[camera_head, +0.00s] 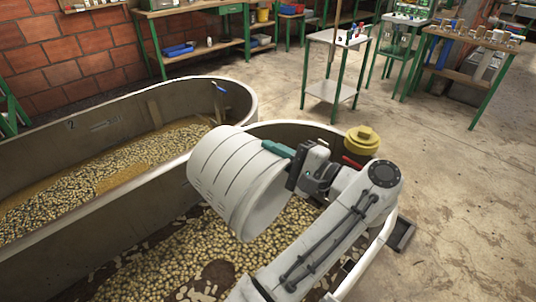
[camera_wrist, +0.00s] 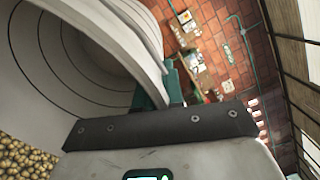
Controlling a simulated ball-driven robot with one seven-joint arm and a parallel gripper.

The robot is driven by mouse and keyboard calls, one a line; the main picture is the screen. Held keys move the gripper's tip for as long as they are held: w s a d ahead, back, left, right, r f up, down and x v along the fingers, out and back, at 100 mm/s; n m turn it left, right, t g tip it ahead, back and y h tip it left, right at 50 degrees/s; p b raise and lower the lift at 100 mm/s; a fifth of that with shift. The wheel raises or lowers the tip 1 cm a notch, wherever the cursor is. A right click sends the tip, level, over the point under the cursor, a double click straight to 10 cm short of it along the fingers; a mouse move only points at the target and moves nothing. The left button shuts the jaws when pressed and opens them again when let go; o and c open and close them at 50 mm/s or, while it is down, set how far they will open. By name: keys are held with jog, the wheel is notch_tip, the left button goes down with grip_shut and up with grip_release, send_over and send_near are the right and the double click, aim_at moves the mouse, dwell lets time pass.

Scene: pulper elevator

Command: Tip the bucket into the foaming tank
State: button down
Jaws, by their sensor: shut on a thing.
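The white bucket (camera_head: 228,172) hangs on its side, strongly tilted, above the near tank (camera_head: 380,240). My gripper (camera_head: 282,150) is shut on the bucket's rim from the right, with its teal fingers at the edge. In the wrist view the bucket (camera_wrist: 70,45) fills the upper left, and its visible ringed inside looks empty. The gripper fingers (camera_wrist: 172,85) touch its rim there. The near tank holds tan beans and dark patches. A second tank (camera_head: 85,125), marked 2, lies behind left with beans and a smooth tan patch that may be foam. I cannot tell which is the foaming tank.
A yellow lidded container (camera_head: 361,140) stands at the near tank's far right rim. A blue-handled tool (camera_head: 218,87) is at the far rim of tank 2. A small metal table (camera_head: 338,40) and a wooden bench (camera_head: 470,42) stand beyond. The concrete floor at right is largely clear.

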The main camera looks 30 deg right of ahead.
jog(key=s+d+t+y+b, duration=0.2)
jog(key=s+b, duration=0.4)
jog(key=b, duration=0.3)
jog(key=shift+s+d+f+t+b, duration=0.35)
jog(key=shift+d+t, duration=0.2)
jog(key=shift+t, duration=0.45)
jog(key=shift+r, duration=0.1)
dwell(1.2)
